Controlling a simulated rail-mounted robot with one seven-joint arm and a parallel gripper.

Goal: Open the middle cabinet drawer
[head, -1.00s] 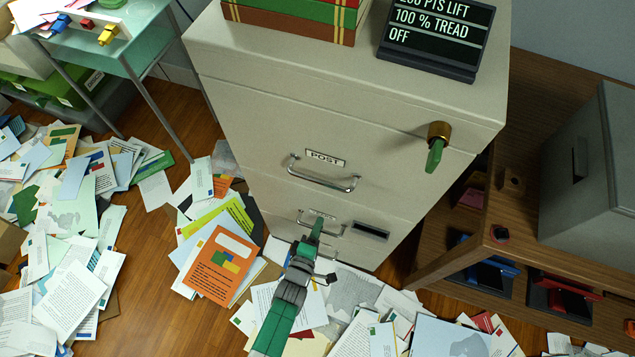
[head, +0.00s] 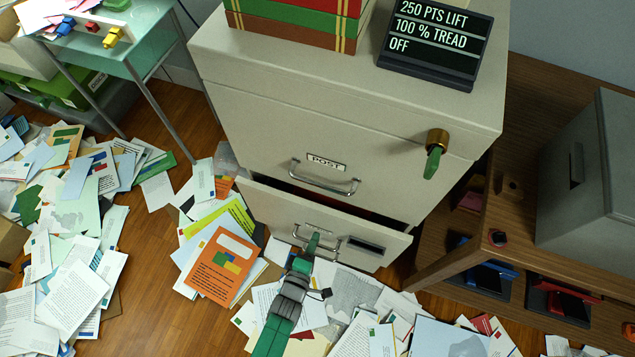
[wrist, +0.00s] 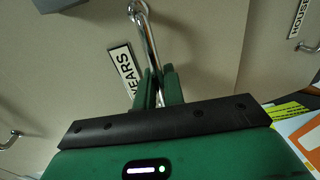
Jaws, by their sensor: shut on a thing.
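The grey cabinet (head: 262,125) stands upright in the middle of the head view. Its upper drawer, labelled POST (head: 325,163), is shut. The drawer just below it (head: 265,203) stands partly out, with a dark gap along its top edge. In the wrist view this drawer's label reads YEARS (wrist: 124,72). My gripper (head: 313,242) is at this drawer's metal handle (head: 298,235). In the wrist view its green fingers (wrist: 159,88) are shut around the handle bar (wrist: 149,45). The drawer's contents are mostly hidden.
A brass lock with a green key (head: 435,152) sticks out of the cabinet's upper right front. Loose papers (head: 225,265) cover much of the floor around the cabinet. A wooden shelf unit (head: 440,265) stands close on the right. Another handle, beside the label HOUSE (wrist: 299,18), shows in the wrist view.

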